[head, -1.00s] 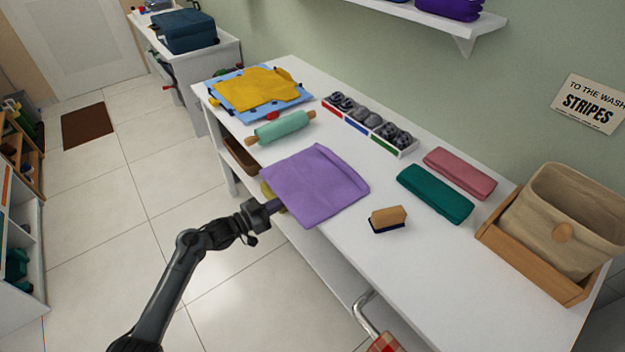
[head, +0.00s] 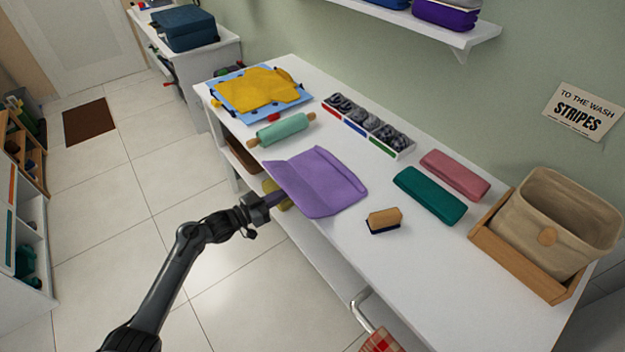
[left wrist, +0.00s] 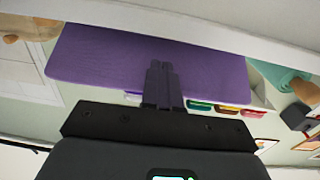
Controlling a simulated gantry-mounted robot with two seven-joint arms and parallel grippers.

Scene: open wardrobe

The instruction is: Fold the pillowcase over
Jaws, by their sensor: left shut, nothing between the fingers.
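The purple pillowcase (head: 328,182) lies on the white table at its front edge. Its near left part is lifted into a tilted flap, with a crease between the flap and the flat part. My left gripper (head: 279,198) is at the table's front edge, its fingers shut, empty and low against the lifted flap. In the left wrist view the shut fingers (left wrist: 158,72) stand in front of the purple cloth (left wrist: 110,55), which spans much of the picture. My right gripper is not in view.
A brush (head: 384,220) lies right of the pillowcase, and a green rolling pin (head: 284,130) lies behind left. Farther back are a divided sock tray (head: 402,152), green (head: 430,194) and pink (head: 455,174) folded cloths. A basket (head: 555,225) stands at right.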

